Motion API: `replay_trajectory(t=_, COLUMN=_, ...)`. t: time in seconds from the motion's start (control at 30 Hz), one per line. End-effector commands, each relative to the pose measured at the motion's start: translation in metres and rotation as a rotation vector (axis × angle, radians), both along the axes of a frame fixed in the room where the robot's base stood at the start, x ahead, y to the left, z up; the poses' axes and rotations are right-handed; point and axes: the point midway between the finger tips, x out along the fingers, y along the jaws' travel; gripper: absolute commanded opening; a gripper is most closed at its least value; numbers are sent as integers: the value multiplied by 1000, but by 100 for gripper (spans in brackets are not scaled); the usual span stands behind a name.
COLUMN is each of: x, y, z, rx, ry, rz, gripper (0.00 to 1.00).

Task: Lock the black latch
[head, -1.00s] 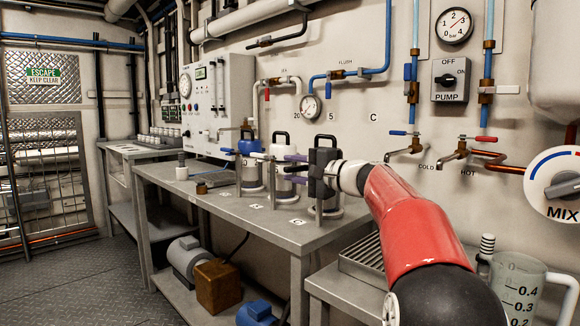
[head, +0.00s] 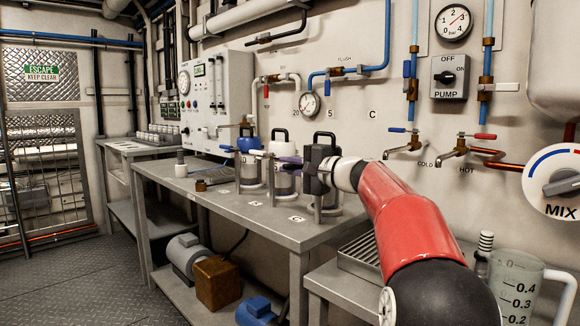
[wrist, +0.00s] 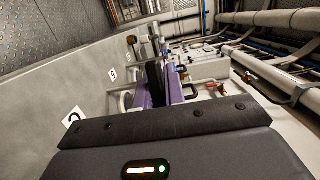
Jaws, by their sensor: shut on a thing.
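My gripper (head: 290,165) reaches left from the red arm, in front of the black-topped canister (head: 325,140) at bench place C. A metal post (head: 318,198) stands below the gripper. A white canister (head: 285,180) and a blue-topped canister (head: 249,170) stand further left.
The grey bench (head: 250,222) carries the canisters and has bare room along its front. A label C (wrist: 72,117) lies near the gripper. The wall has a cold tap (head: 405,147) and a hot tap (head: 455,152). A measuring jug (head: 515,285) stands front right.

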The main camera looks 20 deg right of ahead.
Motion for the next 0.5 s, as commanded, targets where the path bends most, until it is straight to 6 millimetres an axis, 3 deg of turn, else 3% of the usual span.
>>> replay_trajectory(t=0.27, x=6, y=1, z=-3, rx=0, ry=1, rz=-77, gripper=0)
replay_trajectory(t=0.5, x=19, y=-2, z=-3, rx=-2, ry=-1, rz=-247, gripper=0)
